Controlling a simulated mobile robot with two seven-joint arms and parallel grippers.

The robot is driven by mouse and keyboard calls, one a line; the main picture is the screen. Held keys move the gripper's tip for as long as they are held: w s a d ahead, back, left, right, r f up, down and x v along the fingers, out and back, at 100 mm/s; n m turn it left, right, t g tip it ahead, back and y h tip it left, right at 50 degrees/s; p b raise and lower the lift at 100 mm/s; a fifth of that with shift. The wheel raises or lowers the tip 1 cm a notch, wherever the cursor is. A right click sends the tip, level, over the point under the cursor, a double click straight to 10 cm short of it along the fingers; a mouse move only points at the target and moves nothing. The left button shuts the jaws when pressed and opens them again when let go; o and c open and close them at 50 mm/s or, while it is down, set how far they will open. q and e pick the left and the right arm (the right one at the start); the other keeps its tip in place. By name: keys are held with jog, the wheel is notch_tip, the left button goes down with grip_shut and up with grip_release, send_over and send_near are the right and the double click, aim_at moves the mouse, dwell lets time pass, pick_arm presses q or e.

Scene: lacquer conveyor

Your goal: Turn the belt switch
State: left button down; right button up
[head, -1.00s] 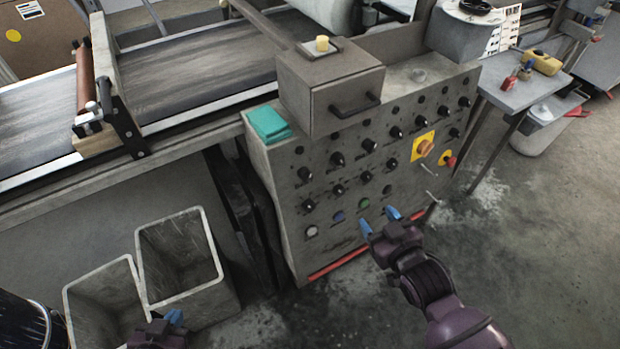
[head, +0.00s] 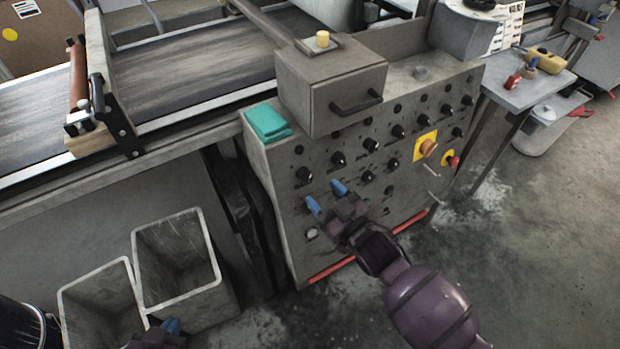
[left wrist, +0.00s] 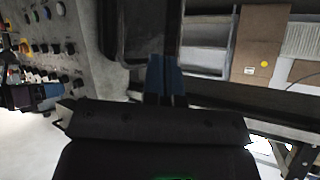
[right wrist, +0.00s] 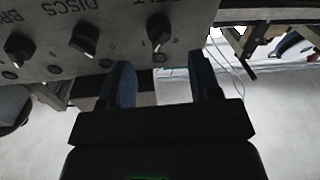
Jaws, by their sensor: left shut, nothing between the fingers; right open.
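In the right wrist view a black knob (right wrist: 159,30), with a partly cut-off label that I cannot read for sure, stands just beyond my right gripper (right wrist: 165,85). The open fingers are to either side of its lower end, apart from it as far as I can tell. In the head view my right gripper (head: 326,196) is open in front of the lower left of the grey control panel (head: 285,215), hiding part of the knobs there. A black knob (head: 303,174) shows just above its fingers. My left gripper (head: 171,328) is shut and empty, low by the bins; it also shows in the left wrist view (left wrist: 166,80).
More black knobs (head: 397,132), an orange switch on a yellow plate (head: 427,147) and a red button (head: 453,162) fill the panel. A teal cloth (head: 268,122) lies on its top left. Open bins (head: 190,298) stand at the lower left.

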aim_at(306, 175)
jog(key=x, duration=0.5)
jog(key=shift+w+f+b, duration=0.1)
jog(key=shift+w+b, duration=0.05)
jog(key=shift+b, duration=0.2)
pick_arm(q)
jog(key=shift+w+d, duration=0.1)
jog(key=shift+w, duration=0.35)
pick_arm(e)
jog(key=shift+w+a, duration=0.15)
